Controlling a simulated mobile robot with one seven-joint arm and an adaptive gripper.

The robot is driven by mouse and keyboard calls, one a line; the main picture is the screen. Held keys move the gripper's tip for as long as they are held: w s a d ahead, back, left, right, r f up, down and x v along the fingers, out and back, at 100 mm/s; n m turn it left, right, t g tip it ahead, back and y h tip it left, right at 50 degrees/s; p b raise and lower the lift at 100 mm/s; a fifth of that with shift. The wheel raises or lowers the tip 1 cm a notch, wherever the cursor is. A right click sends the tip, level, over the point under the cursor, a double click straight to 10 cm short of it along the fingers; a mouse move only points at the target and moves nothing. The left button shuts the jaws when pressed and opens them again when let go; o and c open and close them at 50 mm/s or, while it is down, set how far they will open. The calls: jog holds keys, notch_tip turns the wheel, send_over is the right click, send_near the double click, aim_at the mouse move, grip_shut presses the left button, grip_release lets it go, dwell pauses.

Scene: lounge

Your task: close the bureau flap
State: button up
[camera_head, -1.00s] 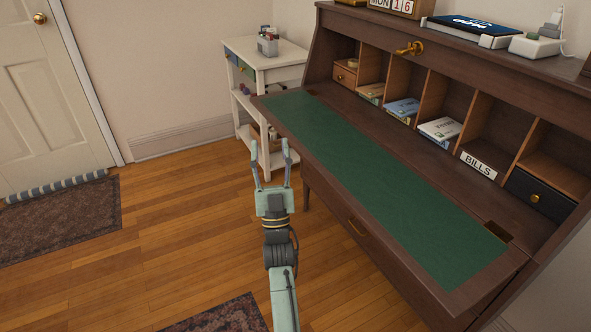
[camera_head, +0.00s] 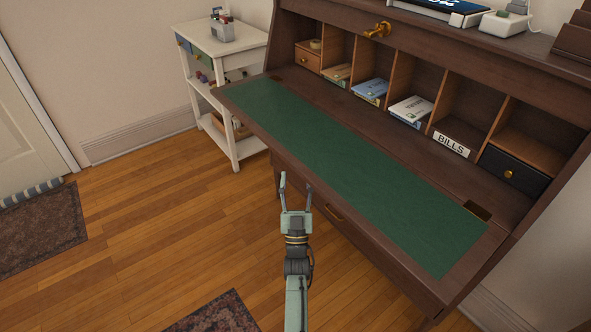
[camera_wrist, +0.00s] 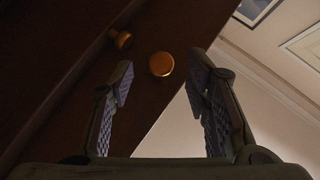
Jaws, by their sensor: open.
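The bureau flap (camera_head: 345,165) is folded down open, about level, with its green inlay facing up. Its front edge runs from back left to front right. The bureau (camera_head: 455,55) shows its open pigeonholes behind the flap. My gripper (camera_head: 296,185) is open and empty, in front of the flap's long front edge, fingers pointing toward the bureau and apart from it as far as I can tell. In the wrist view my open fingers (camera_wrist: 161,72) frame a round brass knob (camera_wrist: 161,64) near dark wood; a second knob (camera_wrist: 120,39) is beside it. The flap's underside is hidden in the head view.
Letters (camera_head: 410,109), a BILLS label (camera_head: 451,144) and a small black drawer (camera_head: 513,172) sit in the pigeonholes. A white side table (camera_head: 222,48) stands at the left.

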jog(key=shift+x, duration=1)
grip_shut()
